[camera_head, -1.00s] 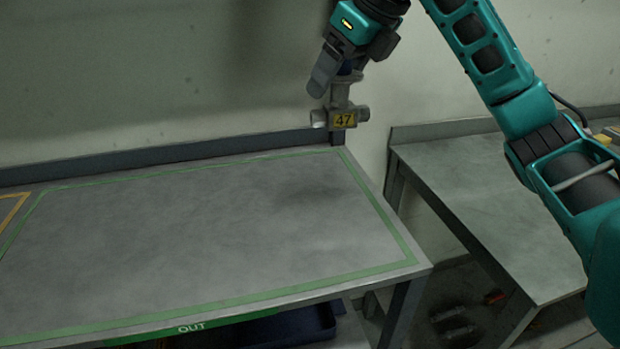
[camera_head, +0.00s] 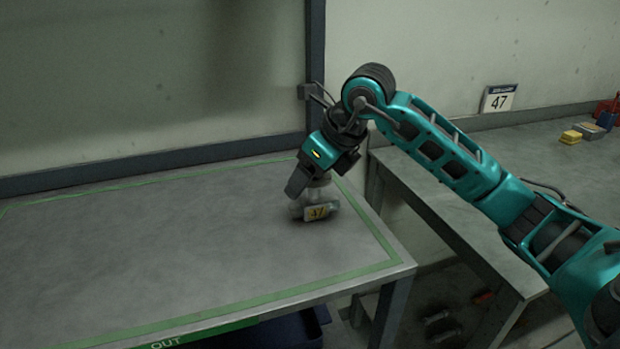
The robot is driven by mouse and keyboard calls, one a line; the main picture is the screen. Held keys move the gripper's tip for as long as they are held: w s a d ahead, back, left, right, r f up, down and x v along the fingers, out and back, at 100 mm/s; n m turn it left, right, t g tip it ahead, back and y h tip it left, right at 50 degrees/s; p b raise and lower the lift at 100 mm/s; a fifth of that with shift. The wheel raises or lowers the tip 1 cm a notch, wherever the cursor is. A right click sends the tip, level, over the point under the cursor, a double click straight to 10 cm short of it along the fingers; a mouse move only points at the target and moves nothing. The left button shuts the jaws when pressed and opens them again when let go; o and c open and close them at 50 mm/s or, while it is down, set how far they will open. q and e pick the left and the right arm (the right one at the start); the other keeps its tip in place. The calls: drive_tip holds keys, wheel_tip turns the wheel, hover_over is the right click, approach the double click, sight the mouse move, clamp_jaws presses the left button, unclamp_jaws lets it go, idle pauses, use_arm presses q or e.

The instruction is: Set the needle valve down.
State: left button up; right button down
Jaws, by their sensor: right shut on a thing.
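The needle valve (camera_head: 318,211) is a small grey metal valve with a yellow tag reading 47. It is at the right part of the grey table (camera_head: 170,240), inside the green outline. My right gripper (camera_head: 309,188) comes down from above and is shut on the valve's upper part, which its fingers partly hide. The valve body is at or just above the table surface; I cannot tell whether it touches. My left gripper is not in view.
A green OUT label (camera_head: 167,344) marks the table's front edge. A blue bin (camera_head: 290,332) sits below. The outlined area left of the valve is clear.

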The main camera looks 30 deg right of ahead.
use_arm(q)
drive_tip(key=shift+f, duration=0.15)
use_arm(e)
drive_tip(key=shift+f, duration=0.1)
drive_tip(key=shift+c, duration=0.4)
unclamp_jaws()
drive_tip(key=shift+f, duration=0.1)
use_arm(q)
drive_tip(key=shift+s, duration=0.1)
use_arm(e)
drive_tip(key=shift+r, duration=0.3)
use_arm(q)
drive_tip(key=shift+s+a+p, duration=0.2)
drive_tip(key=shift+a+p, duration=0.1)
drive_tip(key=shift+p, duration=0.2)
use_arm(e)
drive_tip(key=v, duration=1.1)
drive_tip(key=shift+s+r, duration=0.25)
drive_tip(key=shift+r, duration=0.05)
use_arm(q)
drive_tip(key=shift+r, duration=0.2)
use_arm(e)
drive_tip(key=shift+s, duration=0.1)
